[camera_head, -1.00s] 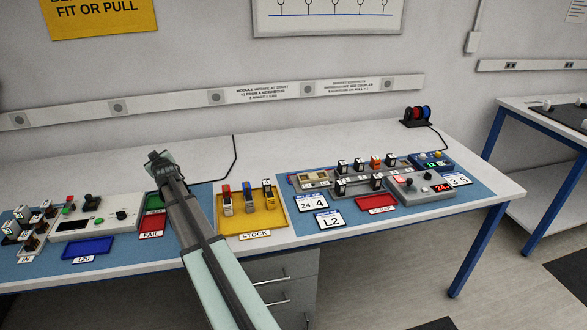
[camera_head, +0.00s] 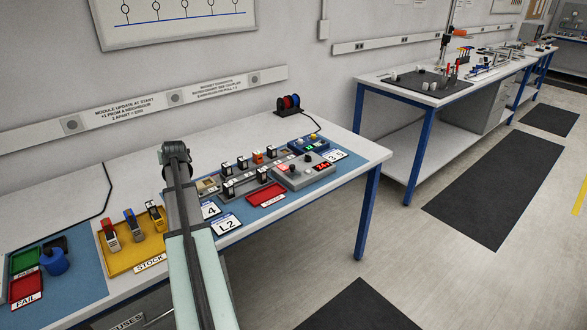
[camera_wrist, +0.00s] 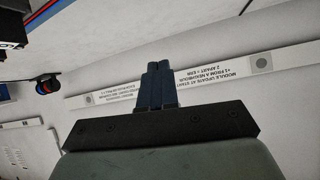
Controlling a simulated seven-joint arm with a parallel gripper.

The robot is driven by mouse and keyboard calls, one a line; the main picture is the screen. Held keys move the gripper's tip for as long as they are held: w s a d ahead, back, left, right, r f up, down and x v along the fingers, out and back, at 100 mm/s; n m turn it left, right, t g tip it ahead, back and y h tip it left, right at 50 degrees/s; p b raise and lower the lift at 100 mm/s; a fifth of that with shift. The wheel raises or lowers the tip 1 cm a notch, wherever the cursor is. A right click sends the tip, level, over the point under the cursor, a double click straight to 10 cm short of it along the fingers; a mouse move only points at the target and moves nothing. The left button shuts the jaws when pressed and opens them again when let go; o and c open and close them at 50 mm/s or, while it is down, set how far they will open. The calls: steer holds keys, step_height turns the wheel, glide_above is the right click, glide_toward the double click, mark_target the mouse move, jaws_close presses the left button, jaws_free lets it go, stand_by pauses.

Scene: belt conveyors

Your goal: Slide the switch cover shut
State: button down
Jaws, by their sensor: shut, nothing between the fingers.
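I cannot pick out a switch cover for certain in either view. On the bench (camera_head: 335,165) in the head view, a grey unit (camera_head: 300,182) carries knobs and a red display. A small blue unit (camera_head: 296,148) with a green display stands just behind it. The details are too small to tell a sliding cover. My gripper (camera_wrist: 157,87) shows in the wrist view, its dark fingers shut and empty, pointing towards the wall strip (camera_wrist: 205,93). In the head view my arm rises in front of the bench, and the gripper cannot be made out there.
A rail of modules (camera_head: 237,186), a red tray (camera_head: 266,195) and cards lie right of my arm. A yellow stock tray (camera_head: 128,258) and a blue round object (camera_head: 56,265) are left. A cable reel (camera_head: 288,104) stands at the back. A second bench (camera_head: 400,95) is further right.

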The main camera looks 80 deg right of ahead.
steer(key=s+d+m+g+y, duration=0.1)
steer(key=s+d+m, duration=0.2)
steer(key=s, duration=0.9)
steer(key=s+d+m+g, duration=0.2)
steer(key=s+d, duration=0.1)
steer(key=s, duration=1)
steer(key=s+a+m+g+y, duration=0.1)
steer(key=s+a+m, duration=0.15)
steer(key=s, duration=1.05)
steer(key=s+a+m, duration=0.1)
steer(key=s+m, duration=0.3)
steer(key=s, duration=0.9)
glide_toward(296, 172)
steer(key=shift+n, duration=0.25)
steer(key=s+f, duration=0.1)
steer(key=s+d+f, duration=0.1)
steer(key=f, duration=0.1)
steer(key=shift+s+d+f, duration=0.25)
steer(key=w, duration=0.1)
steer(key=w+d, duration=0.1)
steer(key=shift+w+d+f, duration=0.1)
steer(key=shift+w+d, duration=0.15)
steer(key=shift+w, duration=0.05)
steer(key=shift+w+d, duration=0.25)
steer(key=shift+w, duration=0.25)
